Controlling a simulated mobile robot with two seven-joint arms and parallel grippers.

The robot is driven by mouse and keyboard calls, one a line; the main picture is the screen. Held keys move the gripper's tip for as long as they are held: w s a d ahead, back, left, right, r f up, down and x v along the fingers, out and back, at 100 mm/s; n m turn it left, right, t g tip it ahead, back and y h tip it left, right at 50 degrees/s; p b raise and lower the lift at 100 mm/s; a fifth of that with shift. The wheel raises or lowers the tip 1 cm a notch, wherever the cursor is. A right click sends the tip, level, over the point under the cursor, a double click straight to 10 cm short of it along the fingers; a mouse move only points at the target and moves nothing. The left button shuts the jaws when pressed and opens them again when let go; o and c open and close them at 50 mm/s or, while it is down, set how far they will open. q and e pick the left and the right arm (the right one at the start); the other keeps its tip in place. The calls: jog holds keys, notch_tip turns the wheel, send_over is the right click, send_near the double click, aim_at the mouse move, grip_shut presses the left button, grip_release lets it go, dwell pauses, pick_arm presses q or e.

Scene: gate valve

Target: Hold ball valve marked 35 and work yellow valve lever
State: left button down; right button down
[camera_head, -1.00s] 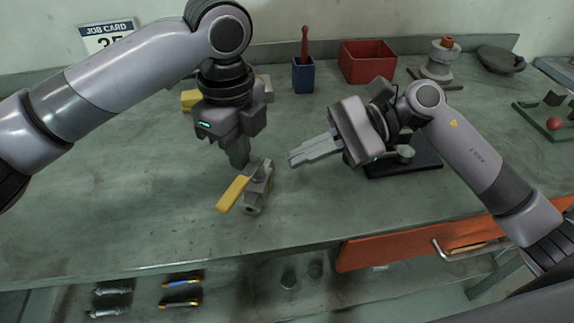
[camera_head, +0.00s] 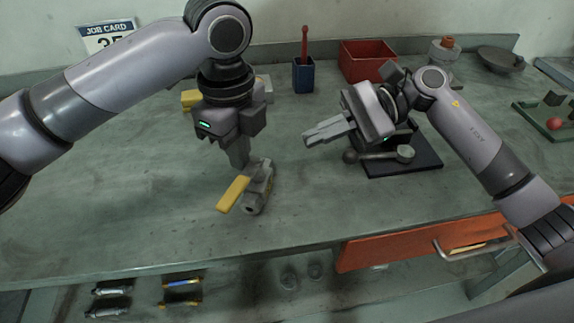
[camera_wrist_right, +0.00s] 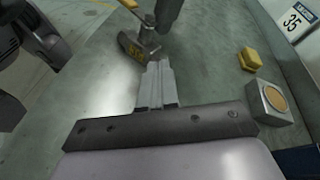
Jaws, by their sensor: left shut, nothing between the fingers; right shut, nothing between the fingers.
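The ball valve (camera_head: 260,188), a grey metal body, lies on the bench with its yellow lever (camera_head: 233,193) pointing to the lower left. The valve also shows in the right wrist view (camera_wrist_right: 140,46), with a yellow marking too small to read surely. My left gripper (camera_head: 239,164) points down, shut and empty, just behind the valve; I cannot tell whether its tips touch it. My right gripper (camera_head: 306,136) is shut and empty, above the bench to the right of the valve and apart from it. Its fingers show in the right wrist view (camera_wrist_right: 158,82), pointing toward the valve.
A job card (camera_head: 108,35) marked 35 stands at the back left. A yellow block (camera_head: 190,99) sits partly behind my left gripper. A blue cup (camera_head: 303,75), red bin (camera_head: 367,61) and black plate (camera_head: 425,160) stand around. An orange drawer (camera_head: 400,245) is below. The bench's left front is clear.

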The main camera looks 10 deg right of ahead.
jog(key=shift+w+d, duration=0.2)
pick_arm(q)
jog(key=c, duration=1.4)
grip_release()
